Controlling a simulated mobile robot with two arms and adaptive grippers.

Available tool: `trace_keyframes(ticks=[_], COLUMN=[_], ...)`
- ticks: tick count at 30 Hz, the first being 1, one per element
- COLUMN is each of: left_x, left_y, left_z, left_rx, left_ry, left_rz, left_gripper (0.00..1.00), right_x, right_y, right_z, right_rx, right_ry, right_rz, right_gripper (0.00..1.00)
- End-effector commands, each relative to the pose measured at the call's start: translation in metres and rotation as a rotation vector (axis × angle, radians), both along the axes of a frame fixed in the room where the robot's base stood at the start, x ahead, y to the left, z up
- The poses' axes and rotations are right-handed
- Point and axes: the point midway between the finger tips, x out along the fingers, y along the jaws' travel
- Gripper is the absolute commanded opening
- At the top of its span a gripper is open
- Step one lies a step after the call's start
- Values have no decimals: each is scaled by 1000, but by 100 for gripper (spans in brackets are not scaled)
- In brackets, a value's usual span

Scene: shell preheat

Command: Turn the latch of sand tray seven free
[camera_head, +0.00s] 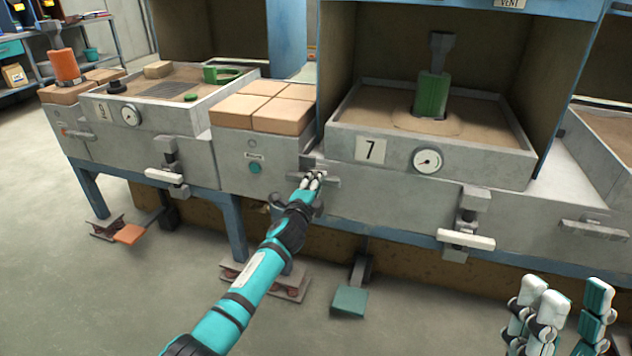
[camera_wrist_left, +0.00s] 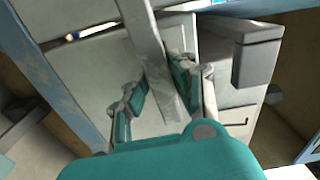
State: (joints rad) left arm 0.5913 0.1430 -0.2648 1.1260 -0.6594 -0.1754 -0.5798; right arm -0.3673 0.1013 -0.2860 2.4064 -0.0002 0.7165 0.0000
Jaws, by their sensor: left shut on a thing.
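Sand tray seven (camera_head: 480,163) is a grey metal tray of sand with a "7" plate and a round gauge on its front. A green block with a grey stem stands in its sand. The latch (camera_head: 328,181), a grey bar, sits at the left end of the front below the tray. My left gripper (camera_head: 312,182) is shut on the latch and partly hides it. In the left wrist view the grey latch bar (camera_wrist_left: 150,45) runs between the fingers of the left gripper (camera_wrist_left: 160,88). My right gripper (camera_head: 572,310) is open and empty at the lower right, away from the bench.
A white-handled lever (camera_head: 466,239) and a grey bar (camera_head: 594,230) are on the front to the right. Tan bricks (camera_head: 262,113) and a teal button (camera_head: 255,168) are left of the latch. A green pedal (camera_head: 350,300) sits low in front. Another sand tray (camera_head: 150,120) stands at left.

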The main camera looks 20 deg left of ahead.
Motion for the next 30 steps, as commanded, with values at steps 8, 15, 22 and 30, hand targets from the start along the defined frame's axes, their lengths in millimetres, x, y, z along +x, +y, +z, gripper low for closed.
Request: trace_keyframes(ticks=[8,15,22,30], left_x=[2,2,2,2], left_y=[1,1,1,1], left_z=[6,5,6,4], left_rx=[79,94,96,93], left_ry=[-13,-13,-13,-11], left_rz=[1,1,2,1], left_gripper=[0,0,0,46], right_x=[-2,-3,-2,-2], right_y=[-1,-1,-1,0], right_z=[1,1,1,1], right_rx=[3,4,4,4], right_ry=[-9,-13,-12,-10], right_rz=[0,0,1,1], right_gripper=[40,40,40,40])
